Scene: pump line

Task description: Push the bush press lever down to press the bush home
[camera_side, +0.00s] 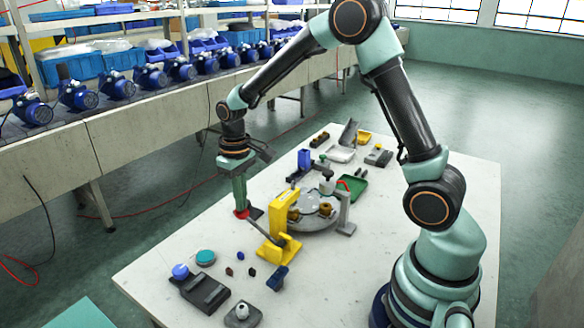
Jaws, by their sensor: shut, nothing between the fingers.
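The yellow bush press (283,215) stands on the table, left of the round grey fixture plate. Its dark lever (264,225) slants out to the left, rising from the yellow frame towards a red knob (241,213). My gripper (240,203) points down with its green fingers together and holds nothing. Its tips are right above the red knob; I cannot tell whether they touch it. The bush is too small or hidden to make out.
The round grey plate (318,216) with small brass-coloured parts lies right of the press. A black device (204,291), a teal disc (205,257) and small parts lie in front. The left table edge is fairly clear.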

